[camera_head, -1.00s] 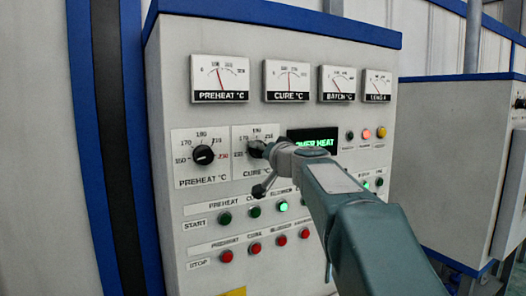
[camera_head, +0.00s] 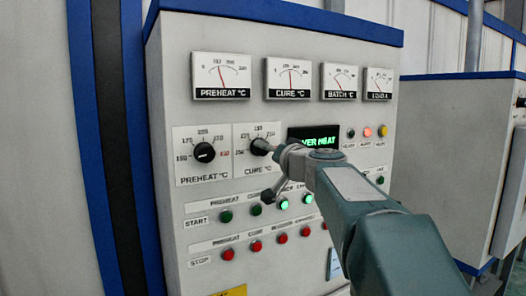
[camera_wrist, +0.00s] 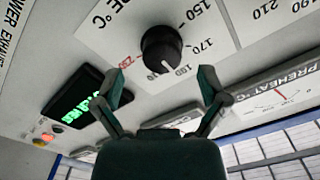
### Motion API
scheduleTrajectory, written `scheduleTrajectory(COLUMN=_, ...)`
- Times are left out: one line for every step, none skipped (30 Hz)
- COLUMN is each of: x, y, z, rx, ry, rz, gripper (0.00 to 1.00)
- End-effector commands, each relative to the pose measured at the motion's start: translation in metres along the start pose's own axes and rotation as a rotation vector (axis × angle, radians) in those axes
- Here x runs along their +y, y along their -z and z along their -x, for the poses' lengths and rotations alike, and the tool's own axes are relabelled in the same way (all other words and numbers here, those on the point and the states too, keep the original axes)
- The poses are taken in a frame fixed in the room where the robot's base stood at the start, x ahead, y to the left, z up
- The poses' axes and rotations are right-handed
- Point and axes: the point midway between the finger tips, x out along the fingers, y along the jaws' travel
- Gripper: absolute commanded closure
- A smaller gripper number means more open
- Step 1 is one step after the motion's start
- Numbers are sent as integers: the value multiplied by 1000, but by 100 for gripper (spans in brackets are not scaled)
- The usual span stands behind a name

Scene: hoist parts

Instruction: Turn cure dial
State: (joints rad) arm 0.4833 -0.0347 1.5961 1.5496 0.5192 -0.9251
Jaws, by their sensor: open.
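The cure dial (camera_head: 259,147) is a black round knob on a white scale plate, right of the preheat dial; my gripper partly covers its plate in the head view. In the wrist view the cure dial (camera_wrist: 162,50) shows large, with a white pointer mark towards the numbers near 180. My gripper (camera_wrist: 161,72) is open, one finger on each side of the knob in the picture. The fingertips look just short of the knob or level with its near edge; I cannot tell whether they touch. In the head view my gripper (camera_head: 272,158) reaches the dial from the right.
The preheat dial (camera_head: 204,152) sits close on the left. A green-lit display (camera_head: 314,138) is close on the right. Gauges (camera_head: 290,78) line the top; start buttons (camera_head: 256,210) and red stop buttons (camera_head: 256,247) lie below. A second cabinet (camera_head: 450,150) stands right.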

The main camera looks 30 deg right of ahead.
Motion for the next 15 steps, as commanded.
scheduleTrajectory(x=-1, y=1, z=12, rx=4, ry=-1, rz=1, gripper=7)
scheduleTrajectory(x=0, y=1, z=18, rx=3, ry=-2, rz=0, gripper=7)
scheduleTrajectory(x=0, y=0, z=27, rx=3, ry=-2, rz=0, gripper=7)
scheduleTrajectory(x=0, y=0, z=33, rx=3, ry=-2, rz=0, gripper=7)
scheduleTrajectory(x=0, y=0, z=39, rx=3, ry=-2, rz=1, gripper=7)
scheduleTrajectory(x=0, y=0, z=47, rx=2, ry=-2, rz=0, gripper=7)
scheduleTrajectory(x=0, y=-1, z=52, rx=2, ry=-2, rz=1, gripper=7)
scheduleTrajectory(x=0, y=-1, z=57, rx=1, ry=-2, rz=0, gripper=7)
scheduleTrajectory(x=0, y=-1, z=63, rx=1, ry=-2, rz=1, gripper=7)
scheduleTrajectory(x=0, y=-1, z=66, rx=0, ry=-2, rz=0, gripper=7)
scheduleTrajectory(x=0, y=-2, z=70, rx=0, ry=-2, rz=0, gripper=7)
scheduleTrajectory(x=0, y=-2, z=73, rx=0, ry=-1, rz=1, gripper=7)
scheduleTrajectory(x=0, y=-2, z=75, rx=-1, ry=-1, rz=1, gripper=7)
scheduleTrajectory(x=0, y=-2, z=77, rx=-1, ry=-1, rz=1, gripper=7)
scheduleTrajectory(x=0, y=-2, z=78, rx=-2, ry=-1, rz=0, gripper=7)
